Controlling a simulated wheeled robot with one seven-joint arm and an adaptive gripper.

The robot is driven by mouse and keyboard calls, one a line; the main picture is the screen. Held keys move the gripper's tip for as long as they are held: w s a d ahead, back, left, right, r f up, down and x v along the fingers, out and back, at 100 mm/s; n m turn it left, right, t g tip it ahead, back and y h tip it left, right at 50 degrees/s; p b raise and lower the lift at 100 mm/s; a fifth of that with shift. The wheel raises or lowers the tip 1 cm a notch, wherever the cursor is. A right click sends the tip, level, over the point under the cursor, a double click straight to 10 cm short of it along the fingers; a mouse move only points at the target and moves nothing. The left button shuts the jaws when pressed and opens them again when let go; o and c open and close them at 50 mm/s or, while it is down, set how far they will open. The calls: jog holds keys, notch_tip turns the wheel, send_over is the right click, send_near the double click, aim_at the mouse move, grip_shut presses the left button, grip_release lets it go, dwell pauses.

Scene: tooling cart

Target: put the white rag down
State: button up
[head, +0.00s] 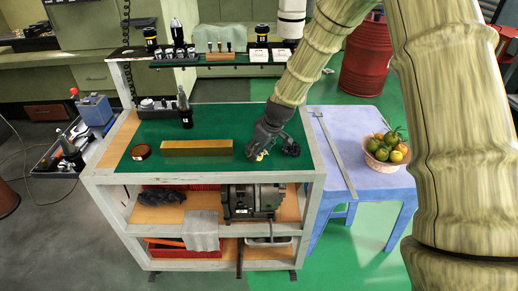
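My gripper (272,152) is low over the green mat (215,125) on the cart's top, right of a long brass-coloured block (197,148). Its dark fingers look spread apart. A small yellow and whitish thing (262,156) shows at the left finger; I cannot tell what it is or whether it is touched. No white rag is clearly seen in the gripper. A light grey rag (201,231) hangs over the edge of the cart's lower shelf. Another pale cloth (222,38) is on the raised back shelf.
A round brown tin (141,151) and dark tool holders (185,110) stand on the cart's left side. A blue table (335,125) on the right bears a long metal ruler (335,155) and a fruit basket (384,163).

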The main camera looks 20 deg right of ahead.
jog(key=o, duration=1.1)
jog(key=shift+o, duration=0.2)
jog(key=shift+r, duration=0.15)
jog(key=v, duration=1.1)
jog(key=shift+s+r, duration=0.25)
